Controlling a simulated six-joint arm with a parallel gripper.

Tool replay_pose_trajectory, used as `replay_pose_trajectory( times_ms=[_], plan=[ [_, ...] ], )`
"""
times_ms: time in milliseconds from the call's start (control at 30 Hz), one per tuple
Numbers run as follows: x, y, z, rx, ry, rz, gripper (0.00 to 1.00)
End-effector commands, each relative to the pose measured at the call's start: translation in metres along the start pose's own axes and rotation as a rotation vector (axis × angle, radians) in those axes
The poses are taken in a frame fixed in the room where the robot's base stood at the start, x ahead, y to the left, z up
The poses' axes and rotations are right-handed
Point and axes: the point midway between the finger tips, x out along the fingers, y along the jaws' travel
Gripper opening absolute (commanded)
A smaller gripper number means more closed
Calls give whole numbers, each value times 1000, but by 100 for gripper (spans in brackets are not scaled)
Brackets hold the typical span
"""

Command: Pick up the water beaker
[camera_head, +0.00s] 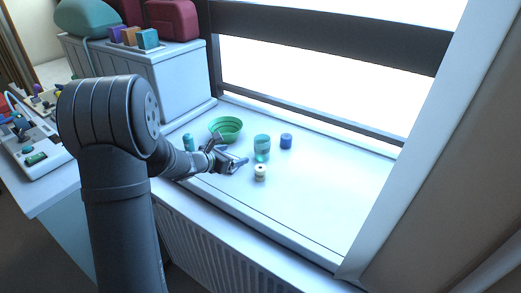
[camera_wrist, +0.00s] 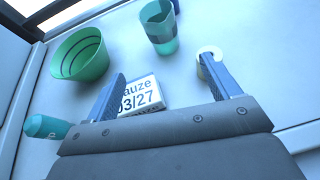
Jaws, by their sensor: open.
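The water beaker (camera_head: 262,142) is a translucent teal cup standing upright on the white windowsill. In the wrist view the beaker (camera_wrist: 160,32) is at the top, ahead of the fingers and apart from them. My gripper (camera_head: 238,163) is low over the sill, to the left of the beaker and a little nearer. Its two blue fingers are spread wide with nothing held in the wrist view (camera_wrist: 162,68). A white box printed "Gauze 03/27" (camera_wrist: 143,92) lies between and beyond the fingers, its near part hidden.
A green bowl (camera_head: 225,126) stands behind my gripper. A small cream roll (camera_head: 260,172) is close by the right finger (camera_wrist: 222,78). A blue cylinder (camera_head: 286,141) is right of the beaker. A teal bottle (camera_head: 188,142) is at left. The sill's right side is clear.

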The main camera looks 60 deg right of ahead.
Motion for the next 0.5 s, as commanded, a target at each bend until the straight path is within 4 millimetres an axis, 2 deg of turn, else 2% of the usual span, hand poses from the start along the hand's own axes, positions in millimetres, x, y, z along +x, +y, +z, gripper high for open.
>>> replay_pose_trajectory(
  times_ms=[167, 500],
  plan=[
    [21, 0, -2, -15, -2, 1, 82],
    [94, 0, -1, -12, -2, 0, 82]
  ],
)
